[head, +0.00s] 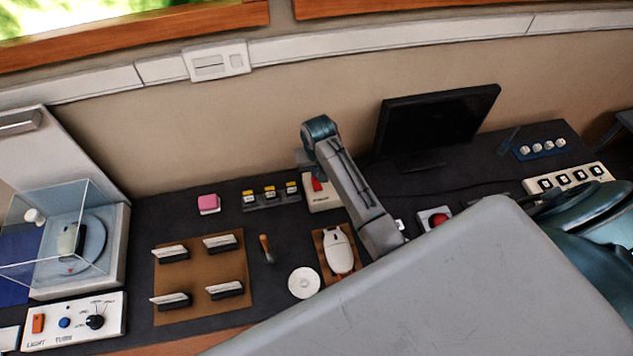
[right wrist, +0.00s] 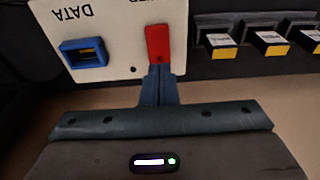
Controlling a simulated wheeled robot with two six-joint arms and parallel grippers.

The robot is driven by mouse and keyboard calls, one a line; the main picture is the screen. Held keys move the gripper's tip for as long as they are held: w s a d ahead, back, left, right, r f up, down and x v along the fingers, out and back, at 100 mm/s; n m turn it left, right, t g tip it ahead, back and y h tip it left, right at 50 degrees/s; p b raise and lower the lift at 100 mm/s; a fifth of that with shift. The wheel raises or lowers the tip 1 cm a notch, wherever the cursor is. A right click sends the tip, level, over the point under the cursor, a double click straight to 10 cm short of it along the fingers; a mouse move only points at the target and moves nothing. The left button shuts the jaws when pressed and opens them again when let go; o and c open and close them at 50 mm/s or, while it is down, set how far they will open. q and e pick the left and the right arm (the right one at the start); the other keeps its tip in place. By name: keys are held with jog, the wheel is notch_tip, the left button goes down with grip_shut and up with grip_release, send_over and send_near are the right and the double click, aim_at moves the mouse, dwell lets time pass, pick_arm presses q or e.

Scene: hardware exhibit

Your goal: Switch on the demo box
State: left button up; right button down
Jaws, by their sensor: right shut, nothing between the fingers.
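The demo box is a small white box (head: 325,204) at the back middle of the dark table, partly hidden by my right arm. A red rocker switch (head: 317,184) is on it. In the right wrist view the box (right wrist: 110,35) appears upside down, with a blue port (right wrist: 84,52) marked DATA and the red switch (right wrist: 158,42). My right gripper (right wrist: 158,72) is shut and empty, its fingertips at the near end of the red switch. I cannot tell whether they touch it. My left gripper is not in view.
Yellow-labelled black blocks (head: 270,192) stand just left of the box, with a pink block (head: 208,203) further left. A black monitor (head: 436,121) stands to the right. A white mouse (head: 339,252) and a white round dish (head: 304,283) lie in front.

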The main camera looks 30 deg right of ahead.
jog(key=shift+f+b, duration=0.3)
jog(key=shift+f, duration=0.6)
dwell(0.4)
jog(key=shift+r+p, duration=0.85)
jog(key=shift+r, duration=2.65)
jog(key=shift+s+f, duration=0.1)
